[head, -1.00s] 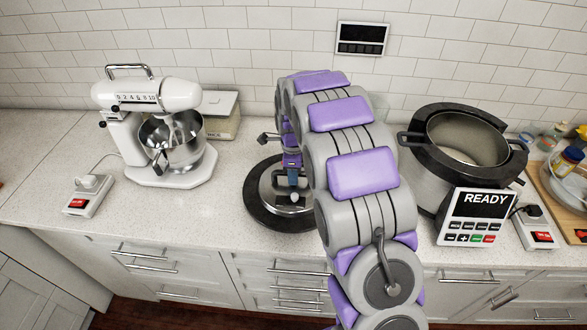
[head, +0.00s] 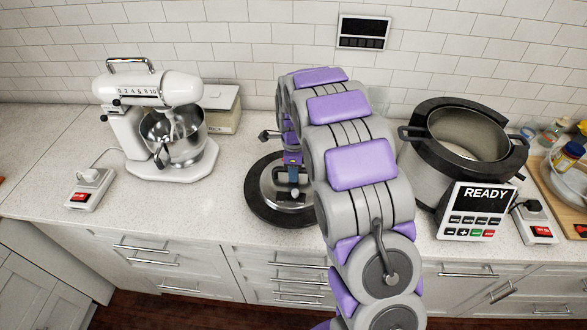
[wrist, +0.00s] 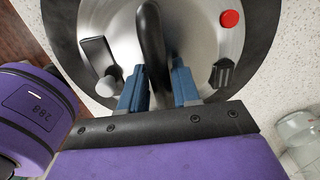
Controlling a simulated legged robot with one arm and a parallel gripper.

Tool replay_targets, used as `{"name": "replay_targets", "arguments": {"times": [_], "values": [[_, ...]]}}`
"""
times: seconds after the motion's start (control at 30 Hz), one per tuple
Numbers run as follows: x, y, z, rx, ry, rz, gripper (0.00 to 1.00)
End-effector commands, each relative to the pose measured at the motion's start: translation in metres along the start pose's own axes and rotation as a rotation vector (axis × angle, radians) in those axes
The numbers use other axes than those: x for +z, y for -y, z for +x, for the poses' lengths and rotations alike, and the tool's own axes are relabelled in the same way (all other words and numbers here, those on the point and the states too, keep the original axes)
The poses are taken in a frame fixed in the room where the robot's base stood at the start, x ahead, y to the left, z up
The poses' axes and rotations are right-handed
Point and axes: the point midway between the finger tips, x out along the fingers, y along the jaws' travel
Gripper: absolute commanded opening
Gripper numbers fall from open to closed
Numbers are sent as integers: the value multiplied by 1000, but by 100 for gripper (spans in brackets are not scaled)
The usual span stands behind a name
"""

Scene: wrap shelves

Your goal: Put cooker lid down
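The cooker lid (head: 257,205), round and metallic with a wide dark rim, lies flat at the counter's middle in the head view. In the wrist view the lid (wrist: 205,50) fills the upper part, with a black arched handle (wrist: 151,40), a red button and small dark fittings. My gripper (wrist: 160,82) has its two blue fingers on either side of the handle, with a gap showing at the right finger, so it looks open around it. In the head view my arm covers the lid's right part. The cooker (head: 440,170) stands uncovered at the right, its display reading READY.
A white stand mixer (head: 155,120) with a metal bowl stands at the left, a container (head: 222,110) behind it. Power switches (head: 90,190) sit on the counter. A wooden board (head: 548,185) with bottles is at the far right. Counter between mixer and lid is free.

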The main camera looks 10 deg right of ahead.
Motion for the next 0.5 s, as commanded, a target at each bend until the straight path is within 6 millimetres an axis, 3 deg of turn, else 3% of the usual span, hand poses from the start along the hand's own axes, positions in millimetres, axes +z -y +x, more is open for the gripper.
{"name": "replay_targets", "arguments": {"times": [0.2,0.5], "values": [[0,0,1,2,-1,0,51],[0,0,-2,2,-1,0,51]]}}
